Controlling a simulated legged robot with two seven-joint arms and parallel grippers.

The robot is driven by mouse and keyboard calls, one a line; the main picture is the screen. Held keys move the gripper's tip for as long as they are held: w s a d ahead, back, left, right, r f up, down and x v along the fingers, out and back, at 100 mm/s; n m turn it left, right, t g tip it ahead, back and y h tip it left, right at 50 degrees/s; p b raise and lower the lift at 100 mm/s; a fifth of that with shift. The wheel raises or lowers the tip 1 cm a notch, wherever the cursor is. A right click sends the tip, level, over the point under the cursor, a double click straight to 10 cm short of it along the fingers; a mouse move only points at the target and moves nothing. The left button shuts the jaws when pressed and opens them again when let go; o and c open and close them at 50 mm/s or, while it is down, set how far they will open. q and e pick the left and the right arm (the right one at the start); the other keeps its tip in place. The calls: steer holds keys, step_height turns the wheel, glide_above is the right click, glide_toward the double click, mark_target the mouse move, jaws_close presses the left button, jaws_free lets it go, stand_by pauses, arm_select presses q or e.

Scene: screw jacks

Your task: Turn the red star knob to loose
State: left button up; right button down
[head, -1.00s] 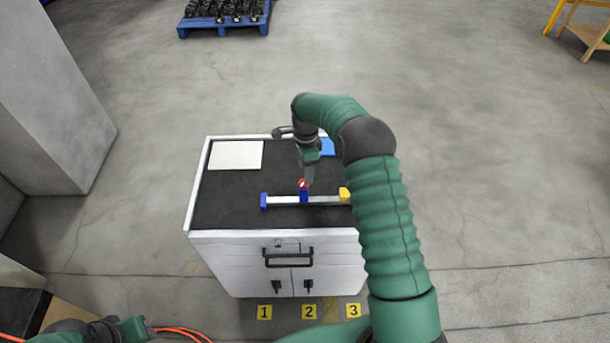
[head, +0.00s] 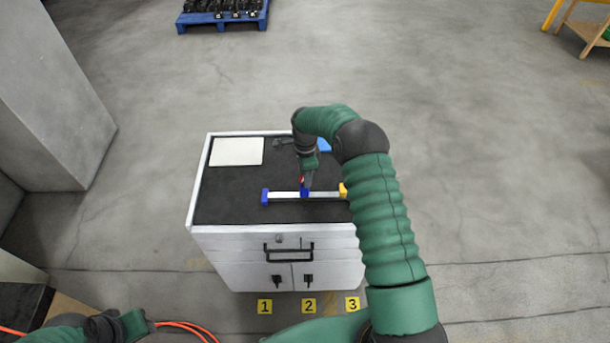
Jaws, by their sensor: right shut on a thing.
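The red star knob (head: 301,179) shows as a small red patch above the blue middle block (head: 304,193) of a bar clamp-like jack. The jack's silver bar (head: 283,195) lies across the dark cabinet top, with a blue end (head: 265,195) at left and a yellow end (head: 343,190) at right. My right gripper (head: 306,181) points down at the knob and is shut on it; its fingers hide most of the knob. My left gripper (head: 142,325) is low at the left edge of the view, away from the cabinet; its jaws are too unclear to read.
The white cabinet (head: 218,235) has a dark top with a white plate (head: 237,151) at the back left and a blue object (head: 324,145) at the back, partly behind my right arm. Yellow number markers (head: 309,305) lie on the floor in front. An orange cable (head: 190,326) runs near my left gripper.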

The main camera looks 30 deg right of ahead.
steer(key=shift+w+a+r, duration=0.1)
steer(key=shift+a, duration=0.05)
steer(key=shift+n, duration=0.4)
steer(key=shift+n+b, duration=0.75)
steer(key=shift+n, duration=0.15)
steer(key=n+b, duration=0.1)
steer(key=n, duration=0.1)
steer(key=shift+n, duration=0.3)
steer(key=n+b, duration=0.1)
steer(key=n, duration=0.2)
steer(key=shift+n, duration=0.4)
steer(key=n, duration=0.3)
steer(key=shift+n+b, duration=0.3)
steer(key=n, duration=0.5)
steer(key=shift+r, duration=0.1)
steer(key=n, duration=0.6)
steer(key=shift+b, duration=0.35)
steer(key=shift+n, duration=0.3)
